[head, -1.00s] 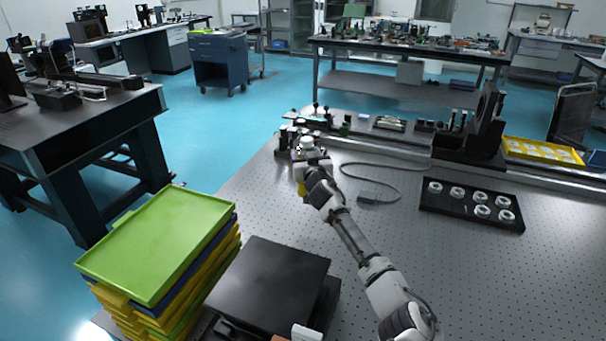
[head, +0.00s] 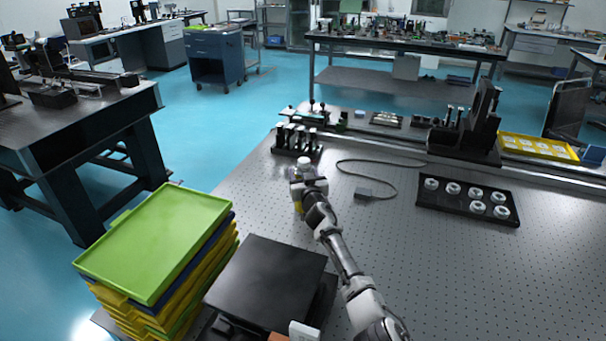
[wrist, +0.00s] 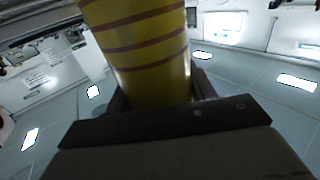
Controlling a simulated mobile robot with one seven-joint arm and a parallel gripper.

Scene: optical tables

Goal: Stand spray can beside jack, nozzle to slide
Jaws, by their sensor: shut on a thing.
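My gripper (head: 299,188) is shut on the yellow spray can (head: 298,207), above the perforated table. In the wrist view the can (wrist: 145,50) is yellow with reddish bands and sits between the jaws; its ends are out of that view. In the head view a white top (head: 304,163) shows above the gripper and a yellow part below it, so the can looks roughly upright. I cannot tell which way the nozzle points. A black flat-topped unit (head: 265,279) at the front may be the jack. I cannot tell for sure which thing is the slide.
Stacked trays with a green one on top (head: 155,243) stand left of the black unit. Small posts (head: 297,140) stand behind my gripper. A black tray (head: 467,203) of white rings and a cable with a box (head: 375,190) lie to the right.

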